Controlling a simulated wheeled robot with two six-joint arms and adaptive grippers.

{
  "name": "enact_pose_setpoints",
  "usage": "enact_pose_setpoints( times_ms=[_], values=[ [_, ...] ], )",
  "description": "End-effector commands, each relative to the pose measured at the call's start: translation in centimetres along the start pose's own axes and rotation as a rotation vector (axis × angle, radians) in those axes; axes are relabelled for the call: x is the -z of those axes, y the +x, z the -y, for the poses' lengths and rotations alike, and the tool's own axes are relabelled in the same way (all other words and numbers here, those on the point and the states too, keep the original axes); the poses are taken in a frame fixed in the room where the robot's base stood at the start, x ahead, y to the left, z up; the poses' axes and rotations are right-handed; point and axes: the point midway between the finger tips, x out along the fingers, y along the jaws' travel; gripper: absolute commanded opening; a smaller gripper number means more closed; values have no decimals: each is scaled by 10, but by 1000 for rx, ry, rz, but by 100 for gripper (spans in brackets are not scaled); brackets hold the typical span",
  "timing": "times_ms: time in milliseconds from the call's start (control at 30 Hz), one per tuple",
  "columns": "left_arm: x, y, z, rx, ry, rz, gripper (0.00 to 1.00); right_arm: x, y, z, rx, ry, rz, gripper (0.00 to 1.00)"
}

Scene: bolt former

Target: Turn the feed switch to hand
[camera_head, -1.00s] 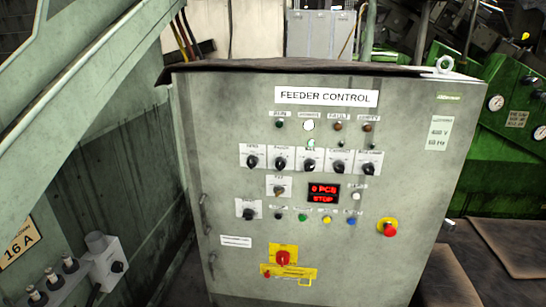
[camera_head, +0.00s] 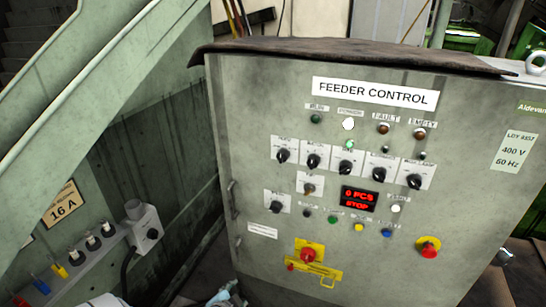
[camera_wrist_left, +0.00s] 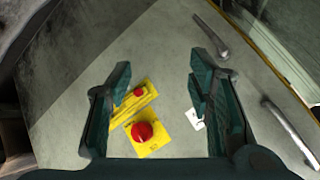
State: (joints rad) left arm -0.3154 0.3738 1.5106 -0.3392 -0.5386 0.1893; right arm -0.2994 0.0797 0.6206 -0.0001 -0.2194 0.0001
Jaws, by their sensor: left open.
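The feeder control panel (camera_head: 400,87) faces me in the head view. It carries a row of black selector knobs (camera_head: 347,163), one separate switch (camera_head: 309,189) below it and another black knob (camera_head: 276,207) lower left. Their labels are too small to read, so I cannot tell which is the feed switch. The display (camera_head: 359,198) shows "0 PCS" and "STOP". My left gripper barely shows at the bottom edge of the head view. In the left wrist view my left gripper (camera_wrist_left: 160,78) is open and empty, in front of the panel's lower part. My right gripper is out of view.
A red rotary switch (camera_head: 307,255) on a yellow plate sits low on the panel. A red emergency button (camera_head: 429,247) is at lower right. A socket box (camera_head: 144,230) and a sloping green beam (camera_head: 95,90) stand on the left. A door handle (camera_wrist_left: 290,130) shows in the wrist view.

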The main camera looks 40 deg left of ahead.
Motion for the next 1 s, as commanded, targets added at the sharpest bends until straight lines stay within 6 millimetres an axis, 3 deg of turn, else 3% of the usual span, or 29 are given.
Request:
enact_pose_setpoints(
  times_ms=[33,100,200,300,367,467,800,1000],
  values=[
    [65,-29,49,84,34,-115,47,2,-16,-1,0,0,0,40],
    [144,-77,101,201,62,-276,47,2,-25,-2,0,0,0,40],
    [223,-150,147,324,72,-465,47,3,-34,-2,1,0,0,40],
    [261,-201,168,390,65,-582,47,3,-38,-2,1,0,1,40],
    [272,-215,174,407,59,-616,47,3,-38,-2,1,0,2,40],
    [281,-212,179,416,56,-629,47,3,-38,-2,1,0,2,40],
    [335,-144,212,414,53,-627,47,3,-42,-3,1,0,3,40],
    [354,-118,223,411,55,-626,47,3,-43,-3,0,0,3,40]
  ],
)
